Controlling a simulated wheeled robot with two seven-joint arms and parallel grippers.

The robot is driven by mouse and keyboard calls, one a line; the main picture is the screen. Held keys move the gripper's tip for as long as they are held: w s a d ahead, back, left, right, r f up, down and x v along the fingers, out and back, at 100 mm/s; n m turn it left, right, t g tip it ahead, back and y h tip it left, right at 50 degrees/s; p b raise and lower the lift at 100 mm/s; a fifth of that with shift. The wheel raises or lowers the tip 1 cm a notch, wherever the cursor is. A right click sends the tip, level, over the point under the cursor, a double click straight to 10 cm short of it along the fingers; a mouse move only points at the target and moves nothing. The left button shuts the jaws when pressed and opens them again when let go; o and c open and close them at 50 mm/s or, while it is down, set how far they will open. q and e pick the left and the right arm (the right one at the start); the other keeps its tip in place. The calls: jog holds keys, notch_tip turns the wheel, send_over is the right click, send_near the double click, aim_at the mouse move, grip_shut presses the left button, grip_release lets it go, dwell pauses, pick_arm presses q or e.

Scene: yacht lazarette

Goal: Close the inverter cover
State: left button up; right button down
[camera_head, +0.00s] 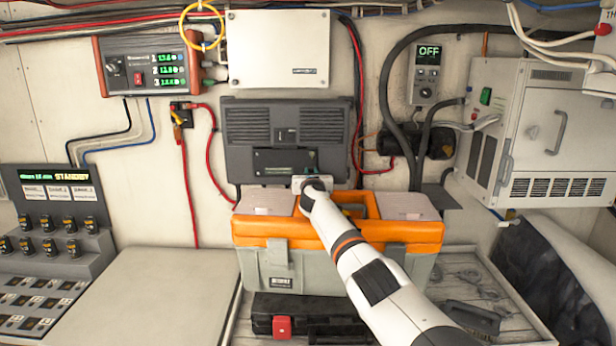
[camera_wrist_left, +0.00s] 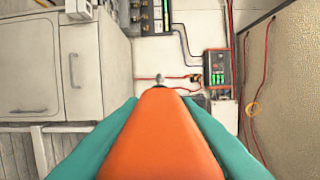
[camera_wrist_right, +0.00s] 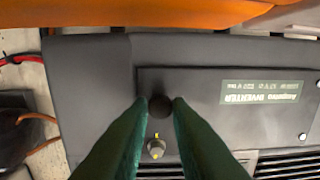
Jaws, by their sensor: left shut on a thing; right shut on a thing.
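The inverter (camera_head: 245,158) is a dark grey box with vents on the back wall, above an orange-and-grey toolbox. Its cover (camera_head: 262,160) is a dark panel low on the front; in the right wrist view the cover (camera_wrist_right: 200,100) has a green inverter label. I cannot tell whether it sits fully flush. My right gripper (camera_head: 308,181) is at the cover's lower right; in the right wrist view its fingers (camera_wrist_right: 160,106) are shut on a dark round knob. A small round latch (camera_wrist_right: 156,148) with a yellow mark is close by. My left gripper (camera_wrist_left: 160,98) is shut on an orange object (camera_wrist_left: 160,135).
The toolbox (camera_head: 275,228) stands directly below the inverter, close under my right arm. Cables hang at both sides. A white box (camera_head: 280,50) is above, a white cabinet (camera_head: 540,130) at right, and a bare pale surface (camera_head: 150,300) at front left.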

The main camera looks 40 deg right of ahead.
pick_arm(q)
jog(key=shift+r, duration=0.15)
pick_arm(e)
jog(key=shift+s+d+r, duration=0.15)
jog(key=shift+d+r, duration=0.25)
jog(key=shift+d, duration=0.05)
jog(key=shift+r, duration=0.15)
jog(key=c, duration=1.7)
grip_release()
jog(key=shift+c, duration=0.2)
pick_arm(q)
jog(key=shift+d, duration=0.1)
pick_arm(e)
jog(key=o, duration=0.3)
jog(key=shift+d, duration=0.15)
pick_arm(q)
jog(key=shift+w+d, duration=0.1)
jog(key=shift+d, duration=0.25)
pick_arm(e)
jog(key=shift+o, duration=0.4)
jog(key=shift+d+f, duration=0.35)
jog(key=shift+f, duration=0.1)
pick_arm(q)
jog(key=shift+a, duration=0.2)
pick_arm(e)
jog(key=shift+a, duration=0.3)
pick_arm(q)
jog(key=shift+d+r, duration=0.1)
pick_arm(e)
jog(key=shift+f, duration=0.1)
